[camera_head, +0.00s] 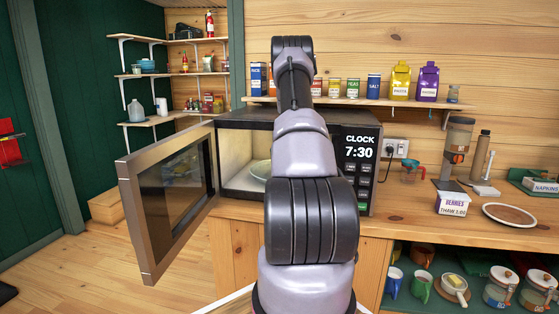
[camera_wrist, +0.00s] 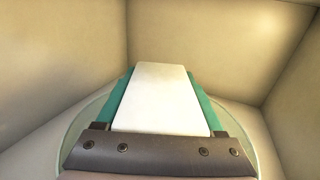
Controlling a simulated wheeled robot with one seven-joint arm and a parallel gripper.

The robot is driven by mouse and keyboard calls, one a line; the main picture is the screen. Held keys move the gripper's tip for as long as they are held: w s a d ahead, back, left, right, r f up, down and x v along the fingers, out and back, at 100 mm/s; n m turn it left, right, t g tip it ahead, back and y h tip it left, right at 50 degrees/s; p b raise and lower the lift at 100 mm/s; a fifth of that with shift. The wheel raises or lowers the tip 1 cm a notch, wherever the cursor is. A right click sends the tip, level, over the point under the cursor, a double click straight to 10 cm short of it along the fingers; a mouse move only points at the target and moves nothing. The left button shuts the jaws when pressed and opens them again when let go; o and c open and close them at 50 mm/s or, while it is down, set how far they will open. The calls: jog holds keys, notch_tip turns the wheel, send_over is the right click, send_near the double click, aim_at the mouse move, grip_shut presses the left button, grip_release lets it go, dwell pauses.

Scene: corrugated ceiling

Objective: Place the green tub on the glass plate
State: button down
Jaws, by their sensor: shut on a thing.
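The green tub (camera_wrist: 160,95) has a white top and teal-green sides. In the wrist view it is between the dark fingers of my gripper (camera_wrist: 159,130), which is shut on it. The round glass plate (camera_wrist: 78,130) lies beneath the tub, its rim showing on both sides; it also shows in part inside the microwave in the head view (camera_head: 259,169). I cannot tell whether the tub touches the plate. In the head view my arm hides the gripper and the tub.
The microwave (camera_head: 357,198) stands on the wooden counter with its door (camera_head: 166,198) swung open to the left. Its pale inner walls (camera_wrist: 65,60) surround the gripper closely.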

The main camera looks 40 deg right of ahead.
jog(key=shift+w+d, duration=0.25)
jog(key=shift+w, duration=0.25)
jog(key=shift+f, duration=1.75)
jog(key=shift+f, duration=0.1)
grip_release()
jog(key=shift+s+a, duration=0.1)
jog(key=shift+s, duration=0.05)
jog(key=v, duration=1.1)
jog(key=shift+s+a, duration=0.1)
jog(key=shift+s, duration=0.15)
